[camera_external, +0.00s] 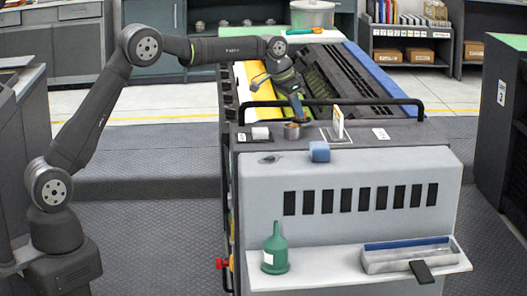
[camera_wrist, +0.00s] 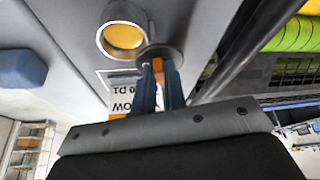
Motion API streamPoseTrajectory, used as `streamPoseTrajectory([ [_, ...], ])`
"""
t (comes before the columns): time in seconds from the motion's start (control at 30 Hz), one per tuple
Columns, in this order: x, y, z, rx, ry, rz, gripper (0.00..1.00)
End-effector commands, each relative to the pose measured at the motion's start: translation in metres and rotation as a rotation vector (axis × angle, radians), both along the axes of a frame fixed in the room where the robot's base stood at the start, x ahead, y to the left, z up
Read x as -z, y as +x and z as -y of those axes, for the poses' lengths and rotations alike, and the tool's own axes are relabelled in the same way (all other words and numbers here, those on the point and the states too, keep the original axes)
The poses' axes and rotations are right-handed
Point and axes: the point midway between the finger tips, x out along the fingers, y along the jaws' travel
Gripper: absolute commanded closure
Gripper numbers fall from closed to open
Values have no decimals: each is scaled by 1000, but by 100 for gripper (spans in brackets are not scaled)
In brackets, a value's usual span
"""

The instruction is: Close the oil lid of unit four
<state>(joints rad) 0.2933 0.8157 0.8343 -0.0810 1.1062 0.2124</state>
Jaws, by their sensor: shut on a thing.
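The oil filler is a short round cup with a light rim and yellow oil inside; its opening (camera_wrist: 123,38) is uncovered in the wrist view. In the external view the filler (camera_external: 292,132) stands on the unit's grey top near the back edge. A round dark grey lid (camera_wrist: 172,52) sits beside the opening, tilted off it. My gripper (camera_wrist: 160,72) has its two blue fingers closed at the lid, with an orange piece between them. In the external view my gripper (camera_external: 299,119) reaches down just behind the filler; the fingers hide part of the lid.
A black rail (camera_external: 340,101) runs behind the filler. A green bottle (camera_external: 275,250) and a tray (camera_external: 407,257) sit on the front shelf.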

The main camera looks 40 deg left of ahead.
Motion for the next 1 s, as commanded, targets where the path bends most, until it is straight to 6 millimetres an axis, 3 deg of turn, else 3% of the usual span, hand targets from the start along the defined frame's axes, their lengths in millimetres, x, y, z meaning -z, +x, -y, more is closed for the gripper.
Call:
streamPoseTrajectory([
  [1.0, 0, -11, 8, 943, 0, -1, 100],
])
